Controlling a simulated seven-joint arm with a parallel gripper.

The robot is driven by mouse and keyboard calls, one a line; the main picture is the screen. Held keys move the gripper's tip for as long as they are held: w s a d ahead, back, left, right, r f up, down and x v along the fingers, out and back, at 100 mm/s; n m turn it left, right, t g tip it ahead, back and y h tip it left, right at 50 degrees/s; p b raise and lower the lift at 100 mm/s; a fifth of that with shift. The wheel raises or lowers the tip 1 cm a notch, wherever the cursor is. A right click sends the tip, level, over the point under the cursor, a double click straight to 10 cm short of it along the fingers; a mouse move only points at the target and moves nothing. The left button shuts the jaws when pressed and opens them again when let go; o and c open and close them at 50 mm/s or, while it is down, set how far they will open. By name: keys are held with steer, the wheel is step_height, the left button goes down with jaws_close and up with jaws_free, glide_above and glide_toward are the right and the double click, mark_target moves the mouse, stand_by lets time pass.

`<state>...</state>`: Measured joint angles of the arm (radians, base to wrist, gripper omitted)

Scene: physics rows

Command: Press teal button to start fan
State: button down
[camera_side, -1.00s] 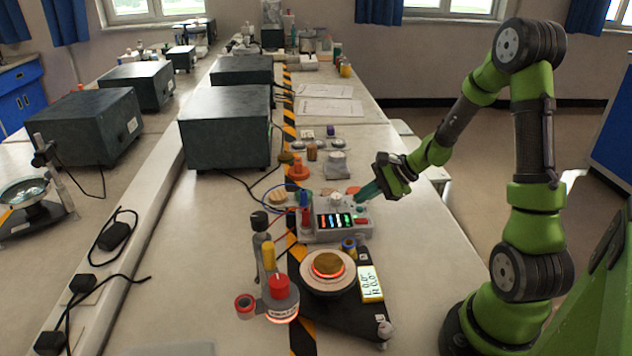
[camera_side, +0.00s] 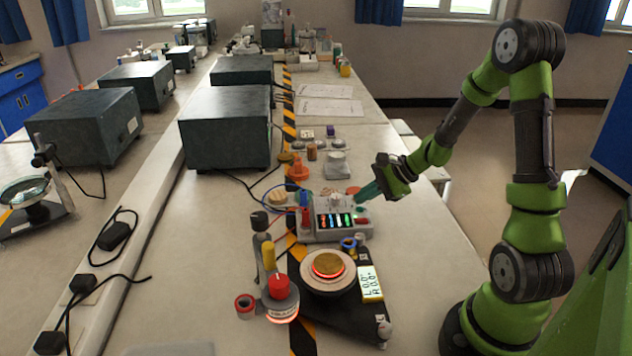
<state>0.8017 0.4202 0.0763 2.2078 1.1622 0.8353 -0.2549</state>
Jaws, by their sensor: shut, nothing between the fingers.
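A grey control box (camera_side: 322,228) with a lit, coloured display stands on the bench near the middle of the picture. A small teal button (camera_side: 360,209) shows on the right part of its top, close to a red one (camera_side: 361,221). The fingertips are at the right rear edge of the box, just behind the teal button. I cannot tell whether they touch the box. I see no fan that I can make out clearly.
A round device with a glowing orange ring (camera_side: 327,265) stands in front of the box, beside a red-knobbed post (camera_side: 279,288). Orange (camera_side: 297,172) and grey (camera_side: 337,164) parts sit behind. A dark case (camera_side: 226,128) stands back left.

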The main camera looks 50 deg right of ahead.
steer(key=shift+f, duration=0.35)
steer(key=shift+f, duration=0.35)
stand_by(0.6)
steer(key=shift+r, duration=0.8)
steer(key=shift+r, duration=2.5)
